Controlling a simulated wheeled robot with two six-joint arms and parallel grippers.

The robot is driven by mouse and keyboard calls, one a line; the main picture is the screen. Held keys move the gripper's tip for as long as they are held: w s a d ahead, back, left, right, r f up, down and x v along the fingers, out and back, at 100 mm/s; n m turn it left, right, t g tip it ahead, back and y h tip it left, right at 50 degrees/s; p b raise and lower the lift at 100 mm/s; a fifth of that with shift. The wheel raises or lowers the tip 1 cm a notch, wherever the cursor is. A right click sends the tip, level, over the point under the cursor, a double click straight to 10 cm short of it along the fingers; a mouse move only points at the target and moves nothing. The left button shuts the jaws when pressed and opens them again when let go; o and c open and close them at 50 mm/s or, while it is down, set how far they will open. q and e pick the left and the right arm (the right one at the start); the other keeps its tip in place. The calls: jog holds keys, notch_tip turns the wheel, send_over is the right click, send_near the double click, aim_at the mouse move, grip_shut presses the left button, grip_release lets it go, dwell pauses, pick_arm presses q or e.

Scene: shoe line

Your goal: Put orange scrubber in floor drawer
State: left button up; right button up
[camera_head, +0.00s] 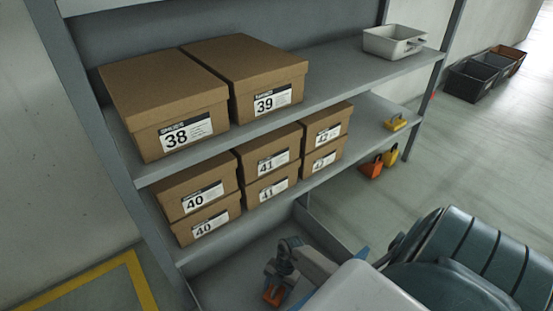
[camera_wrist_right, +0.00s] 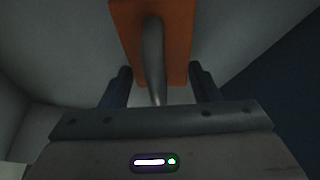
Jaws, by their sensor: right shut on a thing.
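The orange scrubber (camera_head: 273,295) is held low in the head view, its orange block below my right gripper (camera_head: 277,278). In the right wrist view the scrubber (camera_wrist_right: 178,45) shows as an orange plate with a grey curved handle between the two dark fingers of the gripper (camera_wrist_right: 160,88), which is shut on the handle. The floor drawer (camera_head: 238,268) is open at the bottom of the shelf rack, and the scrubber is over or inside it. I cannot tell whether the scrubber touches the drawer bottom. My left gripper is out of view.
Shoe boxes (camera_head: 170,95) fill the left of both shelves. A grey bin (camera_head: 394,41) stands on the upper shelf and a yellow scrubber (camera_head: 396,123) on the lower. Another orange piece (camera_head: 371,169) and a yellow one (camera_head: 390,158) are by the rack's right end. Dark crates (camera_head: 472,79) stand farther back.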

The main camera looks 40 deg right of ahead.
jog(key=shift+f, duration=0.15)
jog(key=o, duration=0.9)
